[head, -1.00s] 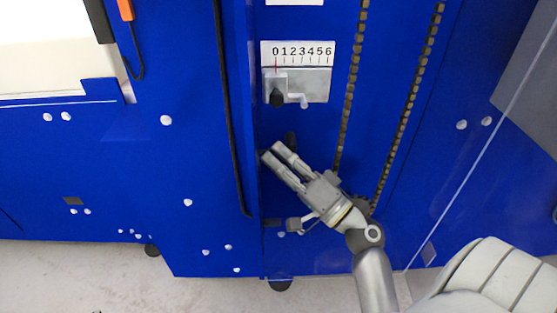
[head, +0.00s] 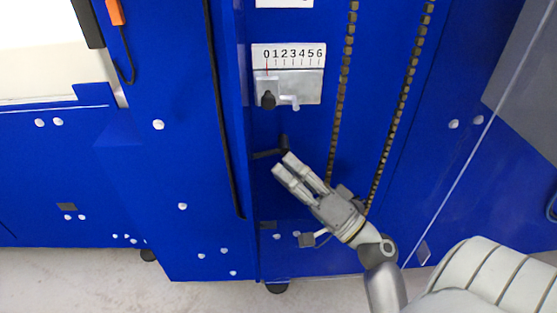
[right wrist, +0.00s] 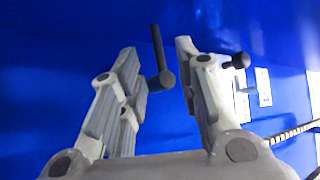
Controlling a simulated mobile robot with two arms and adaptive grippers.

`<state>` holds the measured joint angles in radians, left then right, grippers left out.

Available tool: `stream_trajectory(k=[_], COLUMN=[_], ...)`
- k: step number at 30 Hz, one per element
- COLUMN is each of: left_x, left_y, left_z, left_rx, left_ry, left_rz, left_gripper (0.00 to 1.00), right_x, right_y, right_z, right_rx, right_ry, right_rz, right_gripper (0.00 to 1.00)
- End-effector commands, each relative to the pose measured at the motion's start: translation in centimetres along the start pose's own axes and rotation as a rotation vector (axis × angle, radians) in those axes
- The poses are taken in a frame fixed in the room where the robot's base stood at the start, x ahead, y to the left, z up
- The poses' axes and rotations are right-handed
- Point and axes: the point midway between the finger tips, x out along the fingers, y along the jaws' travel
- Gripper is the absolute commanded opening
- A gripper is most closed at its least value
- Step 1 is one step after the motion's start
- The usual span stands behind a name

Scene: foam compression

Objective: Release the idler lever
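The idler lever appears to be the black L-shaped lever (head: 268,154) on the blue machine panel below the number scale in the head view. In the right wrist view the black lever (right wrist: 157,48) shows between and beyond my fingers, its thick end low in the gap. My right gripper (head: 282,164) is just below and right of the lever, fingers pointing up-left. In the right wrist view the right gripper (right wrist: 158,62) is open, with nothing held. Whether a finger touches the lever is not clear. My left gripper is not in view.
Two chains (head: 340,100) run down the panel to the right. A black vertical strip (head: 222,110) lies left.

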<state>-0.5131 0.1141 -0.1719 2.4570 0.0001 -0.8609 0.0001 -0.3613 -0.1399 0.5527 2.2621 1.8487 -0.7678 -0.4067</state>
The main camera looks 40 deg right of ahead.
Motion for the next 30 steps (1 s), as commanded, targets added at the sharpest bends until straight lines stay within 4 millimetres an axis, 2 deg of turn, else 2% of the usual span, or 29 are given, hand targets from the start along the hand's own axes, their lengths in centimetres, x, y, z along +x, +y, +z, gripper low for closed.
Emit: stream_trajectory(k=[3, 9, 30], left_x=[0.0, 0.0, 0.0], left_y=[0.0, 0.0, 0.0], left_z=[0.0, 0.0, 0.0], left_rx=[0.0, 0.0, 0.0], left_ry=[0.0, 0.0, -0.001], left_rz=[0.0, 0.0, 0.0], left_gripper=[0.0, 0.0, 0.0], right_x=[-1.9, -3.4, -3.5], right_y=[0.1, -0.1, -0.1], right_z=[-0.1, -0.2, -0.1], right_rx=[0.0, -0.002, -0.002], right_ry=[0.003, 0.004, 0.003], right_rz=[0.003, -0.001, -0.002], right_gripper=[0.31, 0.31, 0.31])
